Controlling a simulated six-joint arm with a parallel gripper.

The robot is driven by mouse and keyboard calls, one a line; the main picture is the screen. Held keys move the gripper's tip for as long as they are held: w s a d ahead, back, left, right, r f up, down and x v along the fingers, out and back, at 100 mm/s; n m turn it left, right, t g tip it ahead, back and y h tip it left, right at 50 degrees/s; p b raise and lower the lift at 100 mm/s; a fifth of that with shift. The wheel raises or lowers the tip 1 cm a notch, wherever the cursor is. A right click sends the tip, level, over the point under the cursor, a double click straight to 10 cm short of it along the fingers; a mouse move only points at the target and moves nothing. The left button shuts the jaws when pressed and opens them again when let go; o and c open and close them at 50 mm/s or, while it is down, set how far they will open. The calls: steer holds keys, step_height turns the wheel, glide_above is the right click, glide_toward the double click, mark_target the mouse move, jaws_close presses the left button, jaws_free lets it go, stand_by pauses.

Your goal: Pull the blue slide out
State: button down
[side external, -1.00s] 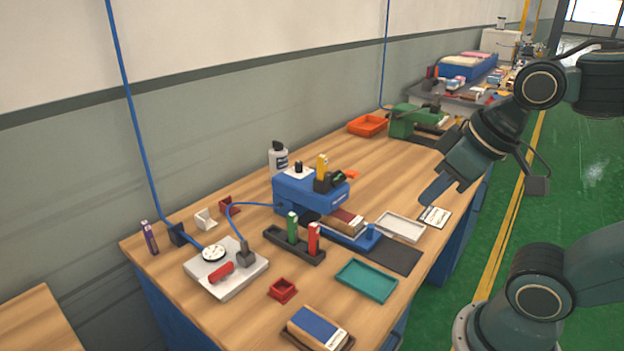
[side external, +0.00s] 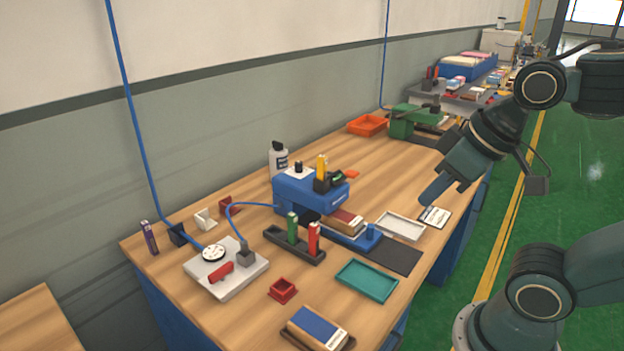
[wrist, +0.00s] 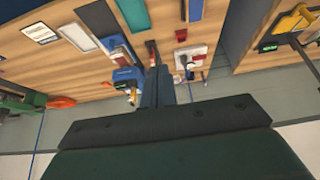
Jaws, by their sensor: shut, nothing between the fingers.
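The blue slide (side external: 357,238) sticks out from the front of the blue machine (side external: 300,195) and has an upright blue knob at its outer end. A brown block with a white label (side external: 346,220) lies on the slide. In the wrist view the blue machine (wrist: 127,76) shows left of the fingers. My gripper (side external: 428,198) is shut and empty, in the air right of the slide and apart from it. Its shut fingers also show in the wrist view (wrist: 159,75).
A dark mat (side external: 396,258) lies in front of the slide. A white tray (side external: 401,227), a labelled card (side external: 435,217) and a teal tray (side external: 367,281) lie nearby. A dark rack (side external: 283,243) holds green and red pieces left of the slide.

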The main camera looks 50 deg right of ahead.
steer(key=c, duration=1.6)
jaws_free()
steer(key=shift+w, duration=0.15)
steer(key=shift+o, duration=0.2)
steer(key=m+g, duration=0.6)
steer(key=m, duration=0.1)
glide_above(371, 226)
step_height(371, 226, down, 15)
steer(key=shift+w+d+f, duration=0.1)
steer(key=shift+f, duration=0.15)
step_height(371, 226, down, 13)
steer(key=shift+f, duration=0.2)
jaws_close()
